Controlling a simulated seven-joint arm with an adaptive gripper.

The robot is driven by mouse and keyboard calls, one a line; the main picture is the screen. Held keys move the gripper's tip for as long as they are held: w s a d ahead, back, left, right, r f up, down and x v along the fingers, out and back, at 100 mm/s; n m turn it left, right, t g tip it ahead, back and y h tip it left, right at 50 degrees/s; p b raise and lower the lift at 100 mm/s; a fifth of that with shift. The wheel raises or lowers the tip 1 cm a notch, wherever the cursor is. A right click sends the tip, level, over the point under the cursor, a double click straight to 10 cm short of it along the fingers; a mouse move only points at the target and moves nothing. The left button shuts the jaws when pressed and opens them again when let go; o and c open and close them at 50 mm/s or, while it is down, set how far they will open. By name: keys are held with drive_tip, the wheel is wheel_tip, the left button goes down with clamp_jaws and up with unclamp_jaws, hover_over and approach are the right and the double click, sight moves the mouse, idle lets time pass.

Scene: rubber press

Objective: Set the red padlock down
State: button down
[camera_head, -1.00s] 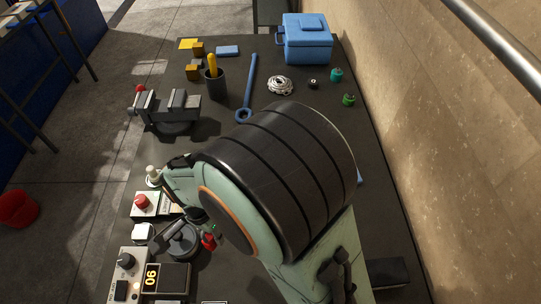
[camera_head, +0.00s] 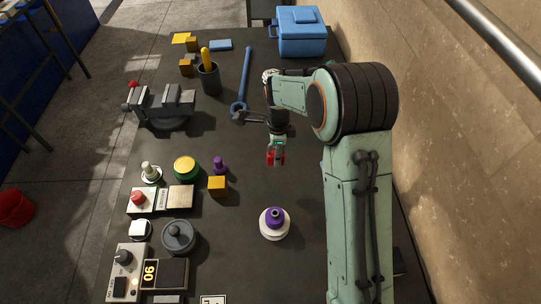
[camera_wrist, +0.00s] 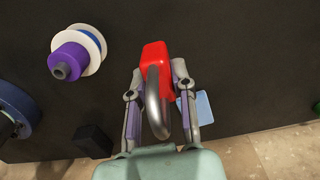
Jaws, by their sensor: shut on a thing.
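The red padlock (camera_head: 276,158) hangs below my gripper (camera_head: 278,143) in the head view, over the middle of the dark table. In the wrist view my gripper (camera_wrist: 158,75) is shut on the padlock. Its grey shackle lies between the two fingers and its red body (camera_wrist: 155,54) points away from the palm. The padlock looks held above the table; the exact height is hard to tell.
A white spool with a purple top (camera_head: 274,222) stands in front of the padlock. A yellow block (camera_head: 218,186), purple piece (camera_head: 220,166) and green-yellow button (camera_head: 187,167) stand to the left. A blue wrench (camera_head: 244,80) lies behind. Bare table surrounds the padlock.

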drive_tip(key=w+f, duration=0.4)
drive_tip(key=w+a+f, duration=0.1)
drive_tip(key=w+f, duration=0.1)
drive_tip(key=shift+w+f, duration=0.15)
drive_tip(key=shift+w, duration=0.2)
drive_tip(key=shift+w+f, duration=0.15)
drive_tip(key=shift+f, duration=0.8)
drive_tip(key=shift+w+f, duration=0.15)
drive_tip(key=shift+f, duration=0.8)
drive_tip(key=shift+f, duration=0.1)
drive_tip(key=c, duration=0.9)
unclamp_jaws()
drive_tip(key=shift+c, duration=0.2)
